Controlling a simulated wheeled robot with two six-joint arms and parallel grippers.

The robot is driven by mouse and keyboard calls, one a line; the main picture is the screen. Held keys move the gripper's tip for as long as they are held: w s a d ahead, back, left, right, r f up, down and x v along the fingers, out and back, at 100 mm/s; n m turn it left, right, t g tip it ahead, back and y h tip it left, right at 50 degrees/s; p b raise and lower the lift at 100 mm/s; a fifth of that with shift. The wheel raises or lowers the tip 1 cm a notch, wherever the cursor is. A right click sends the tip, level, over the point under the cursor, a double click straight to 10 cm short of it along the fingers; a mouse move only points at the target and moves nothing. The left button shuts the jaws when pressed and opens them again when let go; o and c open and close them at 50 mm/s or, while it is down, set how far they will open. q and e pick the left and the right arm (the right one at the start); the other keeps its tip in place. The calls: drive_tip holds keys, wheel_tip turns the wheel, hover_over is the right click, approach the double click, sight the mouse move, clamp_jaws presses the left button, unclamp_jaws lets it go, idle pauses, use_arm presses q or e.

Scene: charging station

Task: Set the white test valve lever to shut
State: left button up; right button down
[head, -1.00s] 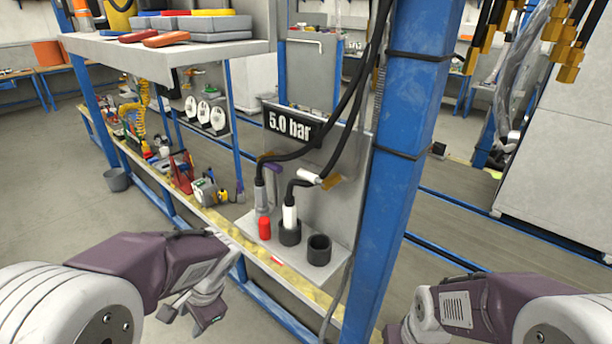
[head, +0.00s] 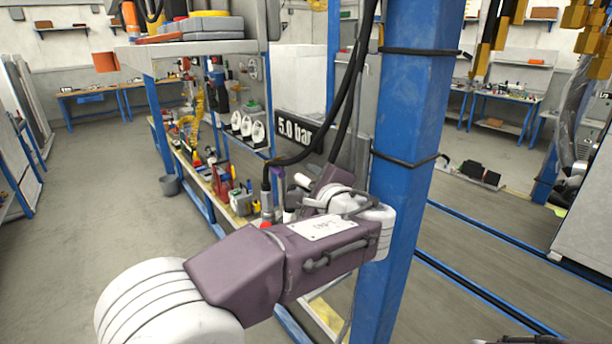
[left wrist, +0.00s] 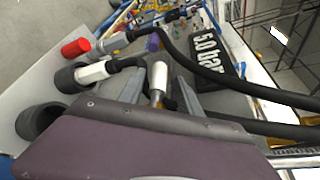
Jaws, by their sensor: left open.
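The white lever (left wrist: 159,76) is a short white cylinder on a brass fitting (left wrist: 157,99). In the left wrist view it lies between the two grey fingers of my left gripper (left wrist: 159,82), which is open around it. A gap shows on each side, and I cannot tell how deep the lever reaches between the fingers. In the head view my left forearm and wrist cover much of the valve area, and the fingertips are hidden there. My right gripper is not in view.
Black hoses (left wrist: 210,80) pass close by the lever. Beside it are a white plug (left wrist: 95,72) in a black cup, an empty black cup (left wrist: 38,122) and a red cap (left wrist: 75,47). The 5.0 bar display (head: 296,132) is behind. A blue post (head: 410,130) stands just right of my wrist.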

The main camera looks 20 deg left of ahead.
sight(302, 177)
use_arm(q)
drive_tip(key=w+a, duration=0.2)
drive_tip(key=a, duration=0.1)
drive_tip(key=shift+w+f, duration=0.1)
drive_tip(key=shift+f, duration=0.3)
drive_tip(key=shift+d, duration=0.5)
drive_tip(key=shift+c, duration=1.3)
clamp_jaws()
drive_tip(key=shift+r, duration=0.1)
drive_tip(key=shift+r, duration=0.1)
